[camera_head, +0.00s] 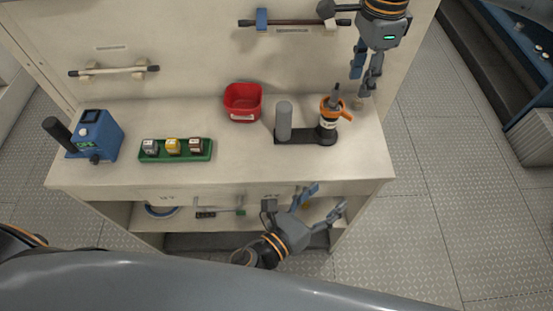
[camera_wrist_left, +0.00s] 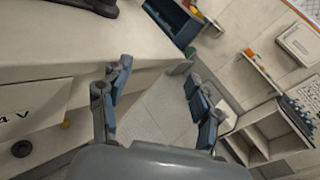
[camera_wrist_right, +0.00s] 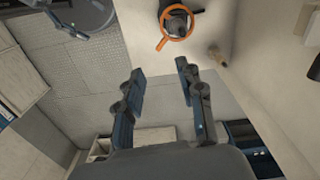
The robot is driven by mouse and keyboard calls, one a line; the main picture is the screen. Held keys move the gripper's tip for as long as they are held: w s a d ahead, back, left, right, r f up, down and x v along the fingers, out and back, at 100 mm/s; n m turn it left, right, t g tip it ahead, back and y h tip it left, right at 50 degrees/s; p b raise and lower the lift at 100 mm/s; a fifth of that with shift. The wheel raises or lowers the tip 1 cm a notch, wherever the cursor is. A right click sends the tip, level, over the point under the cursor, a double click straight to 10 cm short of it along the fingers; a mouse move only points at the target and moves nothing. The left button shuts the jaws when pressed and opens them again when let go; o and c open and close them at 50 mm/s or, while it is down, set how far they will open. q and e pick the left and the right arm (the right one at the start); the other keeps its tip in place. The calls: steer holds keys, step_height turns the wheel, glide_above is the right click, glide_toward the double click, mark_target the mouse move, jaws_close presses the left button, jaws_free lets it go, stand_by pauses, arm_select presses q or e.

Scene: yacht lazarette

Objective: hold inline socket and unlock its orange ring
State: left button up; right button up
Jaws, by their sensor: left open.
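The inline socket (camera_head: 328,125) stands upright on a black base (camera_head: 296,137) at the right of the counter. It has a white-and-orange labelled body with a dark upper part. Its orange ring (camera_head: 337,107) has a handle sticking out to the right. The ring also shows at the top of the right wrist view (camera_wrist_right: 163,43). My right gripper (camera_head: 362,84) is open and empty, behind and to the right of the socket, apart from it. My left gripper (camera_head: 328,198) is open and empty, in front of the counter's front edge. Neither touches the socket.
A grey cylinder (camera_head: 284,121) stands on the same base, left of the socket. A red bin (camera_head: 243,101), a green tray (camera_head: 176,150) with small blocks and a blue device (camera_head: 95,135) sit further left. Rails line the back wall.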

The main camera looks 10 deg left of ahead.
arm_select(q)
steer(key=w+a+r+n+t+y, duration=0.1)
steer(key=w+a+r+t+y, duration=0.1)
steer(key=a+r+y, duration=0.2)
steer(key=n+t+y, duration=0.2)
steer(key=n+y, duration=0.1)
steer(key=y, duration=0.4)
glide_toward(283, 118)
steer(key=w, duration=0.8)
steer(key=w+a, duration=0.1)
steer(key=w, duration=0.3)
steer(key=shift+f, duration=0.1)
steer(key=shift+c, duration=0.2)
